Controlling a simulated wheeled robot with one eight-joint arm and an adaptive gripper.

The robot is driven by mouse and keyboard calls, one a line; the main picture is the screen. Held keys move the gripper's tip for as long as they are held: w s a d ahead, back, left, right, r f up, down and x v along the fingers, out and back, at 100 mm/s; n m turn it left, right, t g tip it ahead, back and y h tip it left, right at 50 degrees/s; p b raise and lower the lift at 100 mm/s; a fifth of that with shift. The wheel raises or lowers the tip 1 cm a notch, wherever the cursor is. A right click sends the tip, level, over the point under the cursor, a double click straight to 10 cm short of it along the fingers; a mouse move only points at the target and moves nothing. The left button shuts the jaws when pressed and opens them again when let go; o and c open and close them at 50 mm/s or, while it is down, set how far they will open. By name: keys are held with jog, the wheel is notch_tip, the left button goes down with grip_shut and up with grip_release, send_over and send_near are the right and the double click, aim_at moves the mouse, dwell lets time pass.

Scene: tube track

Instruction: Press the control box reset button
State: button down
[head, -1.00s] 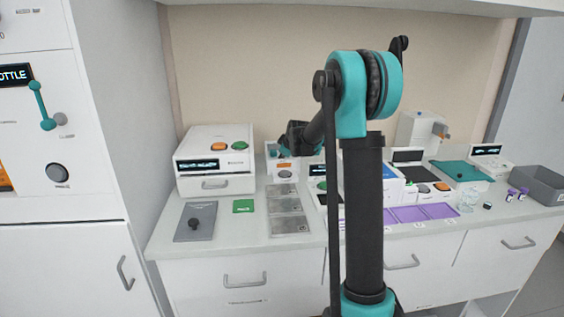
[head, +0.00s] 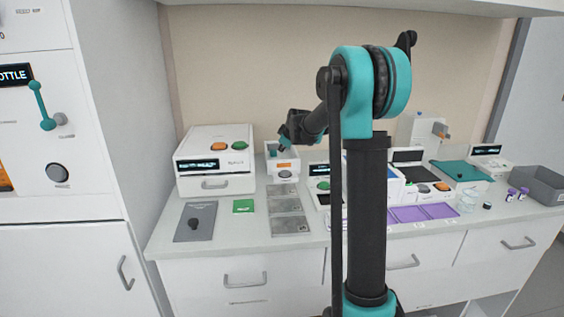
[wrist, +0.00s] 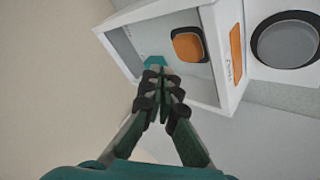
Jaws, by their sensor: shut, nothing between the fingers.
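A small white box (head: 283,169) with an orange label stands at the back of the counter. I cannot read which one is marked reset. My gripper (wrist: 161,72) is shut and empty, its fingertips over the recess, left of the orange button and apart from it. A small teal piece (wrist: 154,61) shows at the fingertips; contact is unclear. In the head view my gripper (head: 283,146) is above the box, partly covering its top.
A larger white machine (head: 214,165) with orange and green buttons stands close on the left. Grey plates (head: 289,204) and a green card (head: 243,206) lie in front. Another device with a green button (head: 323,185) is on the right, partly behind my arm.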

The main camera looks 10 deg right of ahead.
jog(key=shift+r, duration=1.4)
jog(key=shift+s, duration=0.1)
